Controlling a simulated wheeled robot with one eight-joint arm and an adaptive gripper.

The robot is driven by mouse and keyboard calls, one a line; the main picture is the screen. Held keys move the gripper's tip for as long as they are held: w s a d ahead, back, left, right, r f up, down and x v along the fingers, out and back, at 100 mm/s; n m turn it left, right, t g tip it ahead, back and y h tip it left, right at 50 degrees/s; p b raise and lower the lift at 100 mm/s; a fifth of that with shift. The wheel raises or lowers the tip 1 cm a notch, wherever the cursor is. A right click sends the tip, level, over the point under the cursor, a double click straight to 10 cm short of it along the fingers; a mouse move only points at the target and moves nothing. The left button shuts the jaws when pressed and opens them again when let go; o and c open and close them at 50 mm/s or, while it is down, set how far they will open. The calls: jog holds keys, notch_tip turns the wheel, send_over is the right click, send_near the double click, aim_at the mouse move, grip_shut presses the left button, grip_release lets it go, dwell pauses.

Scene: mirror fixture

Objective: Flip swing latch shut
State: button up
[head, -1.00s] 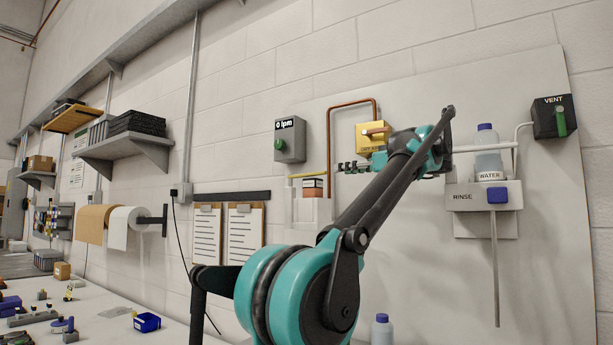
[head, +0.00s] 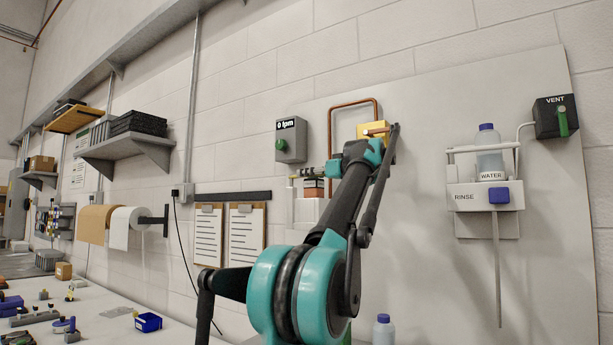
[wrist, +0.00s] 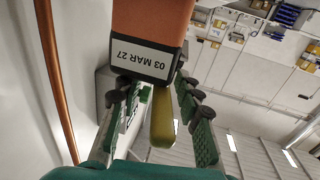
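The swing latch shows in the wrist view as a yellow bar (wrist: 163,118) between the two finger pads of my gripper (wrist: 155,92). The pads stand apart on either side of it, with no clear contact. Beyond it is an orange block (wrist: 150,28) labelled "03 MAR 27". In the head view my gripper (head: 301,172) is at the block (head: 313,187), which sits in a white holder (head: 306,211) on the wall panel. The latch is hidden there behind the gripper.
A copper pipe (head: 331,125) runs just above the holder; it also shows in the wrist view (wrist: 54,75). A grey flow box (head: 291,140) is above left and a yellow box (head: 370,131) above right. Clipboards (head: 245,236) hang at the lower left.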

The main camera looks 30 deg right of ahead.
jog(key=shift+w+a, duration=0.15)
jog(key=shift+w, duration=0.5)
jog(key=shift+c, duration=0.4)
grip_shut()
